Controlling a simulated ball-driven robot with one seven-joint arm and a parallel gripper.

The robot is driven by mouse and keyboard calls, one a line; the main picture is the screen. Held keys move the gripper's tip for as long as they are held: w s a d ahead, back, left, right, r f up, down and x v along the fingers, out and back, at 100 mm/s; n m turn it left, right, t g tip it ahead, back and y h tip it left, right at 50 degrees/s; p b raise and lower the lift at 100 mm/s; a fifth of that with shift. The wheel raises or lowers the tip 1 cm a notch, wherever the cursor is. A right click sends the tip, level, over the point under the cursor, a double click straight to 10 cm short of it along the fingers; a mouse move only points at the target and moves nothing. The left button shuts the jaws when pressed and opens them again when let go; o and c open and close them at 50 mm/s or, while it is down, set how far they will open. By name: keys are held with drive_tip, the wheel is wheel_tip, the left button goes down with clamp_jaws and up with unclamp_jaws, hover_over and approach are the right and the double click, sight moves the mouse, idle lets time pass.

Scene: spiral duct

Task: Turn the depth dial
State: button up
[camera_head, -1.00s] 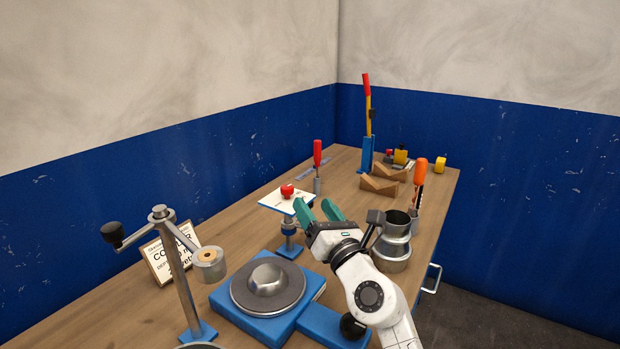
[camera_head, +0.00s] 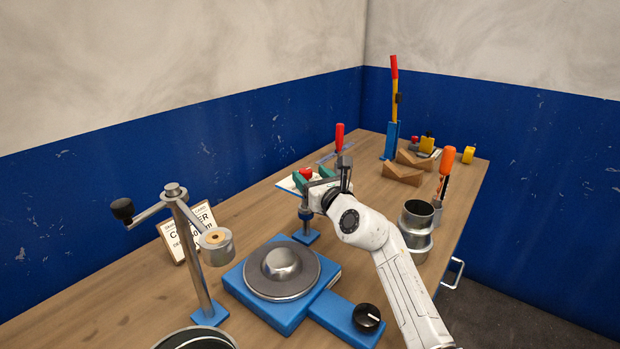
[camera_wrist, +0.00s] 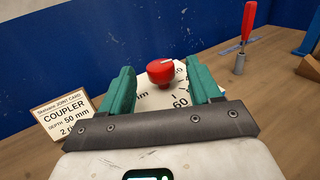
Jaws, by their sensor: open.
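The depth dial is a white plate (camera_wrist: 158,97) with printed marks, "60" among them, and a red knob (camera_wrist: 163,71) on top. In the head view the red knob (camera_head: 306,174) shows above the plate (camera_head: 289,183) on a blue-footed stand (camera_head: 305,236). My gripper (camera_head: 314,181) has teal fingers and is at the dial. In the wrist view my gripper (camera_wrist: 162,84) is open, with one finger on each side of the knob and gaps showing. I cannot tell whether the fingertips are past the knob. My gripper hides part of the plate.
A card (camera_wrist: 68,117) reads "COUPLER, DEPTH 50 mm". Nearby are a crank post (camera_head: 187,255), a blue base with a metal disc (camera_head: 281,273), a black knob (camera_head: 367,317), a metal duct piece (camera_head: 416,231) and a red-handled tool (camera_wrist: 249,25). Bare wood lies left of the dial.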

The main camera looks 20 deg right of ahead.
drive_tip(key=shift+w+a, duration=0.1)
drive_tip(key=shift+w, duration=0.55)
drive_tip(key=c, duration=1)
